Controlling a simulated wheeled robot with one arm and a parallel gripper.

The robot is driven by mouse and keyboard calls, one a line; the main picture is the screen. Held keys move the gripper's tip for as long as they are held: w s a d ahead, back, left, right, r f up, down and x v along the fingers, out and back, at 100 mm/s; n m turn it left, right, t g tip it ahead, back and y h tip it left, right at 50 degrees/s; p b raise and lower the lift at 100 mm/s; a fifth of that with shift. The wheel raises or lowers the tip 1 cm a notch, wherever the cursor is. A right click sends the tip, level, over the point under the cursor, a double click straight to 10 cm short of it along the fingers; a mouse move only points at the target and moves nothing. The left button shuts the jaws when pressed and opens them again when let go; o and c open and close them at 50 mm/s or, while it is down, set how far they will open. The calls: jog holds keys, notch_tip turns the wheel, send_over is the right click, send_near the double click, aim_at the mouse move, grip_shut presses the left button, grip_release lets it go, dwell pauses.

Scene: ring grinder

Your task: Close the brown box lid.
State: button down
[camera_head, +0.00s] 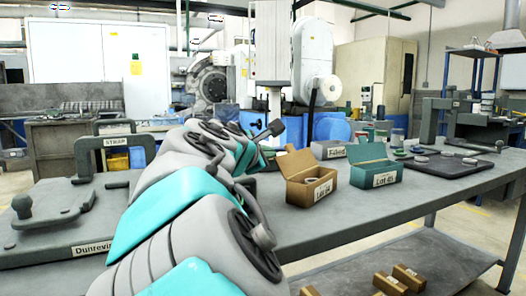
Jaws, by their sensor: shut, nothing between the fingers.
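The brown box (309,192) stands on the grey workbench, right of my arm. Its lid (297,162) is open and stands up at the back. Something pale shows inside the box, too small to make out. A white label is on its front. My gripper (278,127) is small and dark at the far end of my arm. It is shut and empty, behind and to the left of the brown box, apart from the lid in the picture. My arm crosses from the bottom of the view and hides part of the bench.
A teal box (373,175) with its lid open stands just right of the brown box. A dark tray (445,166) with parts lies further right. A grey fixture (55,215) is at the left. The bench front (400,215) is clear. Small brown bins (390,283) sit below.

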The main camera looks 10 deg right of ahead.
aim_at(295, 158)
jog(key=x, duration=1)
jog(key=shift+w+a, duration=0.15)
jog(key=shift+a, duration=0.15)
jog(key=shift+r, duration=0.2)
